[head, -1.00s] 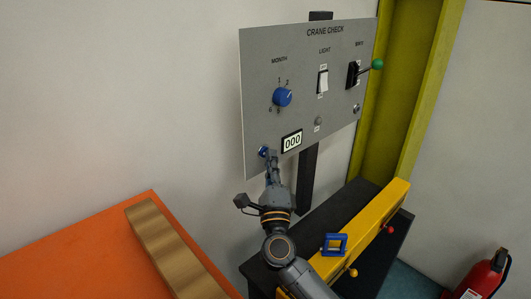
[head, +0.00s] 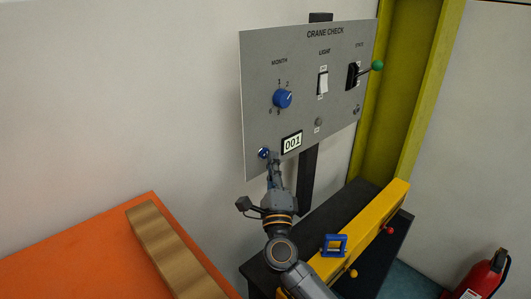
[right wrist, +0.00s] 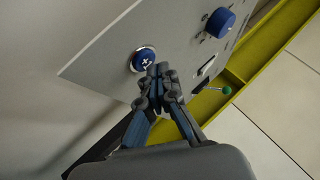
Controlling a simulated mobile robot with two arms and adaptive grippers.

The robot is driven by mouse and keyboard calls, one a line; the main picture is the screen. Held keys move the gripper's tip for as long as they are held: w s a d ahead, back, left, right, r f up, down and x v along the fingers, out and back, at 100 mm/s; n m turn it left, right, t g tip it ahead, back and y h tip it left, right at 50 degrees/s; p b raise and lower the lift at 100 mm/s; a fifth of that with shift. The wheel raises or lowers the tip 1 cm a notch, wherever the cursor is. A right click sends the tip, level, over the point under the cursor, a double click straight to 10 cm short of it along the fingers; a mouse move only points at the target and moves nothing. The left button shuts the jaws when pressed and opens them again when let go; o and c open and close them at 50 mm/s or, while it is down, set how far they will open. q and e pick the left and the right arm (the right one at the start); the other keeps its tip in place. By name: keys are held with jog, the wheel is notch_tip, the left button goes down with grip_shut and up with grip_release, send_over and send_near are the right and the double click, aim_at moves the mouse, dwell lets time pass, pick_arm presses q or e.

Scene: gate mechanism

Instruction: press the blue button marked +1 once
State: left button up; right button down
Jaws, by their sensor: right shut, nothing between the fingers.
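The blue button (head: 263,152) sits at the lower left of the grey panel (head: 258,70) in the head view. In the right wrist view the blue button (right wrist: 144,59) shows a white mark inside a silver ring. The counter display (head: 292,142) beside it reads 001. My right gripper (head: 273,156) is shut and empty, its tips just right of the button in the head view. In the right wrist view the gripper tips (right wrist: 157,70) are close to the button's lower right edge. I cannot tell whether they touch it. My left gripper is not in view.
The panel also carries a blue month knob (head: 282,98), a white light switch (head: 323,82) and a lever with a green ball (head: 377,65). A yellow bar (head: 380,216) with a blue handle (head: 334,245) lies below. An orange surface (head: 70,250) is at left.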

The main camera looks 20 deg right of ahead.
jog(key=shift+s+d, duration=0.1)
jog(key=shift+s, duration=0.2)
jog(key=s, duration=0.1)
jog(key=s+d+p, duration=0.1)
jog(key=s, duration=0.2)
jog(key=shift+s+d, duration=0.3)
jog(key=shift+s, duration=0.05)
jog(key=shift+f, duration=0.1)
dwell(0.8)
